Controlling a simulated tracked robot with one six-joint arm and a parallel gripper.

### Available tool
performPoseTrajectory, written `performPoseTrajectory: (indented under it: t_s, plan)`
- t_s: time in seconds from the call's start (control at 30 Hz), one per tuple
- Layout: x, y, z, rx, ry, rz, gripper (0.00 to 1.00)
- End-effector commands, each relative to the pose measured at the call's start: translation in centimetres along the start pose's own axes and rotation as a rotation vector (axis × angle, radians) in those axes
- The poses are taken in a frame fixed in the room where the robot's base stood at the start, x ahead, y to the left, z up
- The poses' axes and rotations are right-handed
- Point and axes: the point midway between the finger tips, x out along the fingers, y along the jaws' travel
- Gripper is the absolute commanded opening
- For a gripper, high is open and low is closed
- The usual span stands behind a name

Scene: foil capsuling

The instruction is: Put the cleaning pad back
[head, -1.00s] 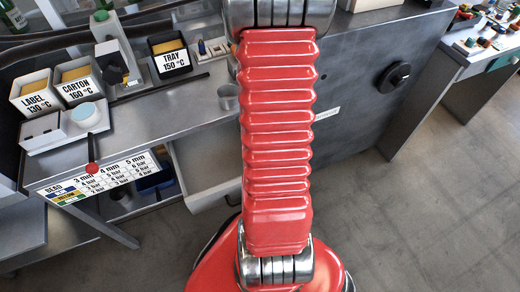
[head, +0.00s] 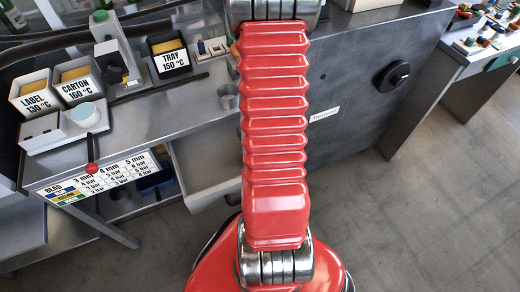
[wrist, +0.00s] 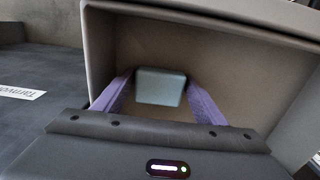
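A pale blue-grey block, which I take for the cleaning pad (wrist: 161,88), shows in the wrist view between the two purple fingers of my gripper (wrist: 160,80). Both fingertips appear to touch its sides, so the gripper looks shut on it. The pad is over or inside an open beige drawer (wrist: 227,62); its height above the drawer floor is hard to judge. In the head view the drawer (head: 203,205) stands open under the bench, left of my arm. My gripper and the pad are hidden there.
The steel bench (head: 165,115) holds the label bin (head: 35,92), the carton bin (head: 77,82), the tray bin (head: 169,57) and a metal cup (head: 227,96). A grey cabinet front with a black knob (head: 392,76) is at right. Floor at lower right is clear.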

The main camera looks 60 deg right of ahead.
Motion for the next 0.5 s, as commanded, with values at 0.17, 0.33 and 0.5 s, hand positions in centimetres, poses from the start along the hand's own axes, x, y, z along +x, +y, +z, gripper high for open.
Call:
performPoseTrajectory:
  t_s: [0.17,0.33,0.5]
  plan:
    - [0.00,-0.02,0.02,0.000,-0.001,0.000,0.77]
    - [0.00,-0.03,0.02,0.000,-0.001,0.000,0.77]
    - [-0.31,-0.03,-0.01,0.000,0.000,0.000,0.77]
